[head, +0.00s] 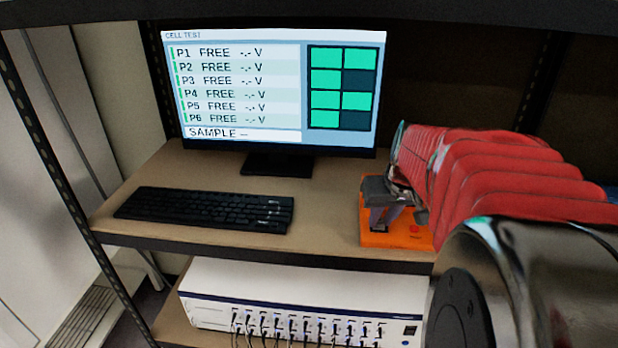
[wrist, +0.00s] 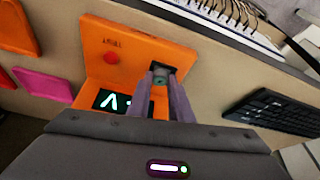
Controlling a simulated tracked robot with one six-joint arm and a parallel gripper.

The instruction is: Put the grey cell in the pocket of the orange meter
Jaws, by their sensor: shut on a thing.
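The orange meter (head: 375,240) stands on the shelf right of the keyboard, partly hidden by my arm. In the wrist view the meter (wrist: 105,65) shows a red button, a dark display with green marks and a dark pocket (wrist: 160,69). My gripper (wrist: 160,85) points down at this pocket, its fingertips at or just above it. It is shut on a small grey-green thing, taken as the grey cell (wrist: 158,79), mostly hidden between the fingers. How deep the cell sits in the pocket I cannot tell. The gripper (head: 382,220) also shows over the meter in the head view.
A monitor (head: 235,90) lists P1 to P6 as FREE and SAMPLE with no value. A black keyboard (head: 205,208) lies left of the meter, with bare shelf between. A pink piece (wrist: 45,84) and an orange piece (wrist: 15,30) lie beside the meter. A cabled white instrument (head: 300,305) is below.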

